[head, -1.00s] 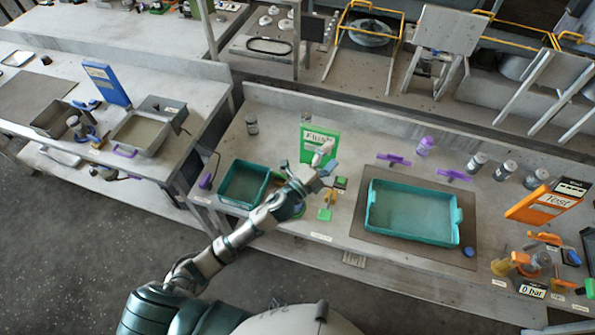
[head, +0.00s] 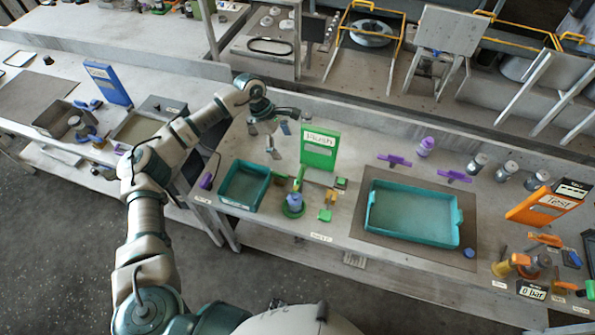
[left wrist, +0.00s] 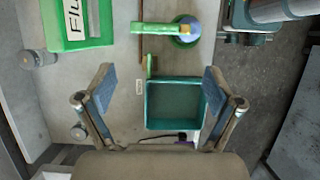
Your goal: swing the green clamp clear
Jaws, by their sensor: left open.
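A green fixture with a round ring base (head: 293,207) and a blue part in its middle stands on the bench, right of the teal tray (head: 222,193). A green bar (head: 298,184) rises beside it; I cannot tell for sure that it is the clamp. In the left wrist view a green bar (left wrist: 155,28) reaches the ring, which holds the blue part (left wrist: 189,29). My left gripper (head: 268,140) is open and empty, above the bench behind the teal tray and left of the green Flush panel (head: 319,155). Its spread fingers (left wrist: 158,78) frame the teal tray in the left wrist view.
A small green block (head: 325,215) and a yellow part (head: 331,198) stand right of the fixture. A larger teal tray (head: 412,240) lies on a dark mat. An orange Test panel (head: 541,205) stands at right. The Flush panel is upright near the gripper.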

